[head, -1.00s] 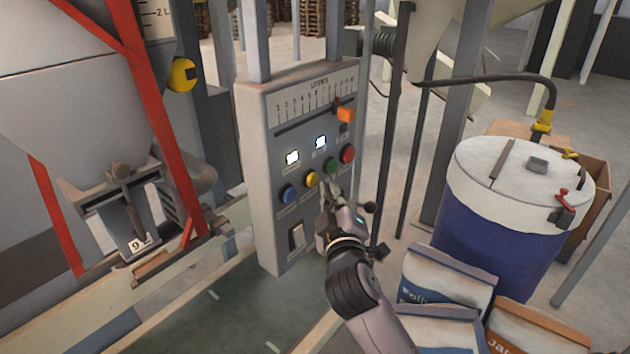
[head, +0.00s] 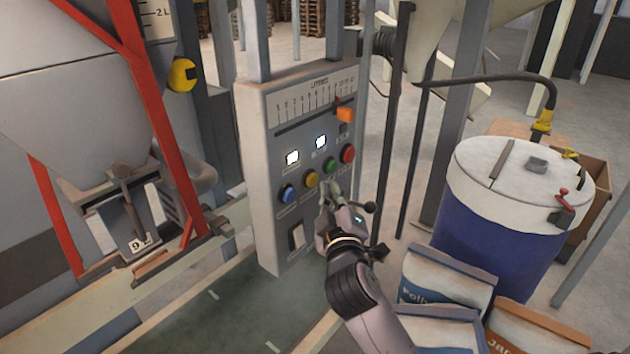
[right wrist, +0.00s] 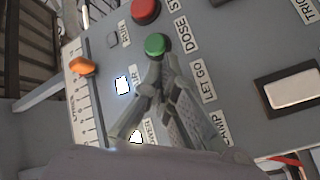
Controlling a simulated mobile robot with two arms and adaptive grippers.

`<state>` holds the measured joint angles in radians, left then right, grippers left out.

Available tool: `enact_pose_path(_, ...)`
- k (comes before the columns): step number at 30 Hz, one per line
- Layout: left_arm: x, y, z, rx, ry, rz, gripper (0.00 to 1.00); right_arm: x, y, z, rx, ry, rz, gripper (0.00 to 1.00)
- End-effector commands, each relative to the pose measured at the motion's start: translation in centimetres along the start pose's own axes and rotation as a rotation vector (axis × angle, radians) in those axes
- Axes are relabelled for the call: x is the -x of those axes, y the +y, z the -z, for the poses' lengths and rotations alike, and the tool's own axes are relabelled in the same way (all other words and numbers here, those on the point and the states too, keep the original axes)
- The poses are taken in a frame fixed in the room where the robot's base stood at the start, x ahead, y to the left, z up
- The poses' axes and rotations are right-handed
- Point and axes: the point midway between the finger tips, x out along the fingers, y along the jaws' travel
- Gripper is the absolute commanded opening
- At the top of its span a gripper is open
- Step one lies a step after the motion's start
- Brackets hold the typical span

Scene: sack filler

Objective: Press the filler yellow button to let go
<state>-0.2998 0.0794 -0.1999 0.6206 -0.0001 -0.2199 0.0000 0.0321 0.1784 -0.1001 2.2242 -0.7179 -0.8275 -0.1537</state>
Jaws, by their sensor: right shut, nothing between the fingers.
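The yellow button (head: 312,180) is on the grey control panel (head: 262,150), between the blue button (head: 289,194) and the green button (head: 331,165). My right gripper (head: 327,187) is shut and empty, with its tips just right of the yellow button and below the green one. In the right wrist view, the fingers (right wrist: 158,66) cover the place beside the LET GO label (right wrist: 203,80), so the yellow button is hidden. The green button (right wrist: 157,44) shows just beyond the tips. I cannot tell whether the tips touch the panel. My left gripper is out of view.
The red button (head: 348,153) is right of the green one. An orange slider knob (head: 346,115) and two lit displays sit above. A blue drum (head: 490,235) with a white lid and several bags (head: 447,275) stand at right. A red-framed hopper (head: 65,110) is at left.

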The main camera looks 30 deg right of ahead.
Motion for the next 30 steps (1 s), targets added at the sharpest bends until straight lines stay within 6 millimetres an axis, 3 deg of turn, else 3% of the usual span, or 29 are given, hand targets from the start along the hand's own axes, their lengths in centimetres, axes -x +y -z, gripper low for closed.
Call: enact_pose_path(30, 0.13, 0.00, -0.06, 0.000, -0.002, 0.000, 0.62, -0.89, -0.63, 0.71, -0.001, 0.001, 0.000, 0.00)
